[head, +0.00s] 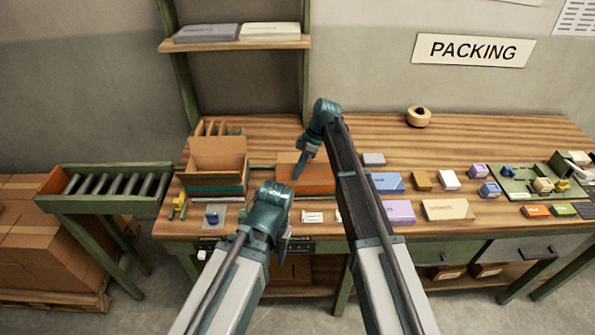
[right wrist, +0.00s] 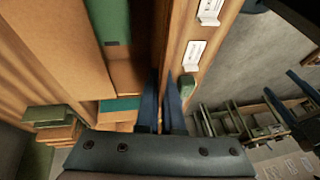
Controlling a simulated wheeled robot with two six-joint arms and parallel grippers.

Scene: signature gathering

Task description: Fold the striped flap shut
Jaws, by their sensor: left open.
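An open cardboard box (head: 306,162) with an orange lower front stands on the table before me. I cannot make out stripes on any flap. My right gripper (head: 297,174) points down at this box's front in the head view; in the right wrist view its two dark fingers (right wrist: 160,84) are close together beside the cardboard. Whether they pinch anything is unclear. My left gripper (head: 284,250) is open, lower, near the table's front edge; its fingers are mostly hidden.
Another open box (head: 217,187) with a teal base stands to the left, its flap raised. Small white cards (head: 313,217) lie at the front edge. Several small boxes (head: 448,210) cover the right side. A tape roll (head: 418,117) sits behind. A roller conveyor (head: 113,187) stands left.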

